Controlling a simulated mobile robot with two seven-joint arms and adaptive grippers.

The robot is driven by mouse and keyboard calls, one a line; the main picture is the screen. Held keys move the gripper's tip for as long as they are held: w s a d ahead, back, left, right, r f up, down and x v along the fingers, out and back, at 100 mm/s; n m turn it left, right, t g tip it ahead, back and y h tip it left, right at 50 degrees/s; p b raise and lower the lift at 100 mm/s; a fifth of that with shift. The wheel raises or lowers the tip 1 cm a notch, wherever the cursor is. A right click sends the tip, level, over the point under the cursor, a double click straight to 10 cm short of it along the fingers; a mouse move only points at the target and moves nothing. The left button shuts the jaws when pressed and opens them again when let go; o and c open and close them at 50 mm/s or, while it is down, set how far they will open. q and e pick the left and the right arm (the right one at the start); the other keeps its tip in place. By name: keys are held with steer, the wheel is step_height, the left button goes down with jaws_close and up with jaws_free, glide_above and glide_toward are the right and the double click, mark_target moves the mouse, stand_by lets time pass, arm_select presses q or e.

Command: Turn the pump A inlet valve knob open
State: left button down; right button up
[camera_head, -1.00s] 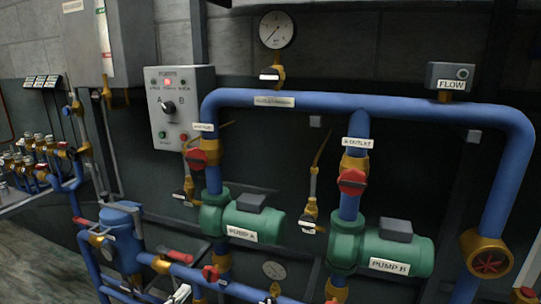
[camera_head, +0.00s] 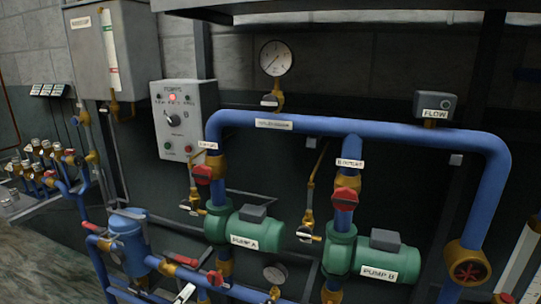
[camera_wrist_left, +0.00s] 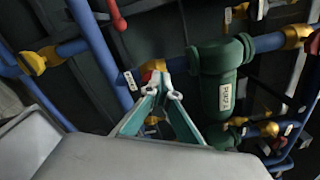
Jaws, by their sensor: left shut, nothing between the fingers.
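The pump A inlet valve knob (camera_head: 214,278) is a red handle low in the head view, below the green pump A (camera_head: 256,235). In the left wrist view a red knob (camera_wrist_left: 147,74), apparently the same one, shows partly behind my fingertips beside a white label. Pump A (camera_wrist_left: 222,80) is just right of it. My left gripper (camera_wrist_left: 164,84) is shut and empty, its teal fingers close in front of the knob; contact cannot be told. In the head view only its pale tip (camera_head: 184,292) shows at the bottom edge, left of the knob. My right gripper is not in view.
Blue pipes surround the pumps. A blue canister (camera_head: 128,245) stands to the left. The red pump A outlet handle (camera_head: 203,173) is above, and pump B (camera_head: 370,262) is to the right. A control panel (camera_head: 185,120) hangs on the wall behind.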

mark_target(215, 279)
arm_select(q)
steer(key=b+x, duration=0.2)
steer(key=x, duration=0.4)
steer(key=shift+w+d+m+b, duration=0.15)
steer(key=shift+w+m+b, duration=0.15)
steer(key=shift+w+b, duration=0.1)
steer(key=shift+s+d+f, duration=0.15)
steer(key=shift+d+f, duration=0.15)
stand_by(0.9)
